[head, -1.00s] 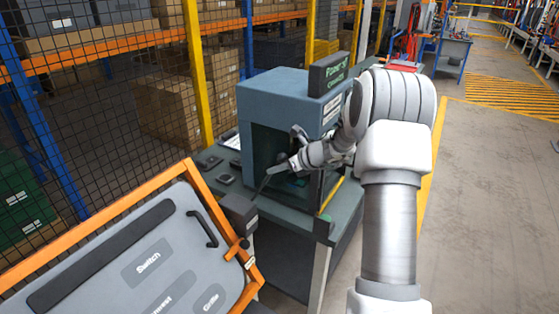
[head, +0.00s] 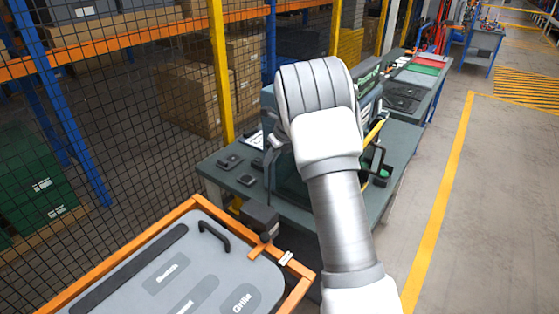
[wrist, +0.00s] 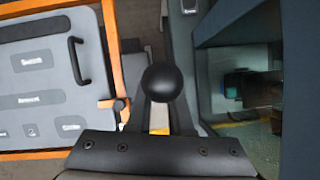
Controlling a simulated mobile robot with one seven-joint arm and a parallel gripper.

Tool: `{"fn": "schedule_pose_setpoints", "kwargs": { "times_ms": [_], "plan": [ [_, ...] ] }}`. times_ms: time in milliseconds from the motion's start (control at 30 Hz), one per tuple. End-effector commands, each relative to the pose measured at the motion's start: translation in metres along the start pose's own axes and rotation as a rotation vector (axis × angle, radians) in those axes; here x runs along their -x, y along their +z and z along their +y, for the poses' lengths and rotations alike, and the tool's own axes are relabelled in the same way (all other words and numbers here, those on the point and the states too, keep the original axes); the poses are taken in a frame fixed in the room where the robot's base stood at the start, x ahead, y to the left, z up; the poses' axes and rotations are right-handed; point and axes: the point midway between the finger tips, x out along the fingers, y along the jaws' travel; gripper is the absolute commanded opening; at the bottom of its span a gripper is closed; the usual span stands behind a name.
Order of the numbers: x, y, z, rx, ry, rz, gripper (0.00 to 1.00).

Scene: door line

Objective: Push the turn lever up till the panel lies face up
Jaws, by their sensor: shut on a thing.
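The panel (head: 195,265) is a grey board with dark labels and a black handle, in an orange frame at the lower left of the head view. It leans back with its labelled face upward; I cannot tell whether it is level. It also shows at the left of the wrist view (wrist: 40,60). The turn lever's black ball knob (wrist: 167,82) is at the middle of the wrist view. My gripper (wrist: 165,118) is shut on the lever, around its shaft just below the knob.
A dark housing (head: 260,217) sits at the frame's corner. A grey bench (head: 405,150) carries an open-fronted cabinet, which shows close at the right of the wrist view (wrist: 235,35). A mesh fence (head: 120,130) stands behind. The floor at the right (head: 480,220) is clear.

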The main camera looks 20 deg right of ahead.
Motion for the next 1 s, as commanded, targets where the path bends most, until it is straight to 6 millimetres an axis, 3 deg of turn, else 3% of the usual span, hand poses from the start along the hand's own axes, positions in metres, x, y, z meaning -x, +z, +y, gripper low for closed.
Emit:
{"fn": "schedule_pose_setpoints", "kwargs": {
  "times_ms": [33,300,833,867,1000],
  "plan": [
    [0.002,0.009,-0.003,0.003,-0.015,0.005,0.00],
    [-0.004,0.022,0.000,0.002,-0.025,0.058,0.00],
    [-0.006,0.029,0.006,0.007,-0.019,0.065,0.00],
    [-0.006,0.029,0.006,0.008,-0.019,0.065,0.22],
    [-0.006,0.029,0.008,0.010,-0.016,0.065,0.47]
  ]
}}
